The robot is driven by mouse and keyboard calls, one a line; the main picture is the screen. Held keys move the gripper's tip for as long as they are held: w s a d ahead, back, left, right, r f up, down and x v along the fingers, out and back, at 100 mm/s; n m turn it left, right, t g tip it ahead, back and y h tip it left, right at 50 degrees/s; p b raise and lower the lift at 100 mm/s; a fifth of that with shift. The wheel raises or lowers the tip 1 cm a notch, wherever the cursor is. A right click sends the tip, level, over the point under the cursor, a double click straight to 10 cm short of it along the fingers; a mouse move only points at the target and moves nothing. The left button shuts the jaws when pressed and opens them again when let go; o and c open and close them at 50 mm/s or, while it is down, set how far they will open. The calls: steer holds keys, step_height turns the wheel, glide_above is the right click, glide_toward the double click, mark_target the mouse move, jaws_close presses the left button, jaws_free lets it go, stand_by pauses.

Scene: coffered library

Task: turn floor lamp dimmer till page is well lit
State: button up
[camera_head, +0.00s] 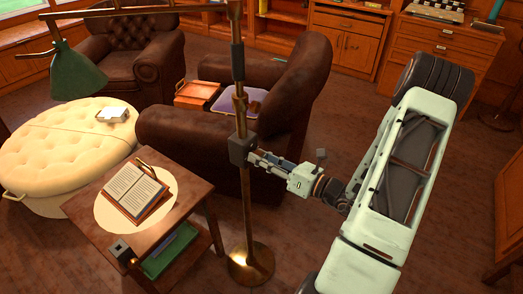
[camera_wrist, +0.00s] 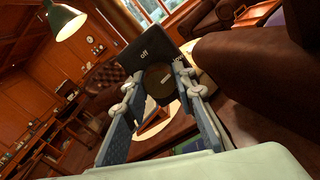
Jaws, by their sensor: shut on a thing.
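The floor lamp's brass pole (camera_head: 243,205) stands in the middle of the head view, with its green shade (camera_head: 75,75) at the upper left. The dark dimmer box (camera_head: 240,150) is fixed on the pole. In the wrist view the dimmer box (camera_wrist: 140,52) bears the word "off" and a second, partly hidden label. My gripper (camera_head: 255,158) is at the box, its fingers shut on the round dark dimmer knob (camera_wrist: 159,84). The open book (camera_head: 133,188) rests tilted on a stand, inside a pale pool of light. The shade's inside (camera_wrist: 68,27) glows in the wrist view.
The book's side table (camera_head: 190,205) stands left of the pole, with a green thing on its lower shelf. A brown armchair (camera_head: 290,95) is close behind the pole and gripper. A cream tufted ottoman (camera_head: 60,150) is at the left.

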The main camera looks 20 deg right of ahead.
steer(key=shift+m+p, duration=0.65)
steer(key=shift+m, duration=0.25)
steer(key=o, duration=1.2)
steer(key=shift+c, duration=0.2)
steer(key=v, duration=1.2)
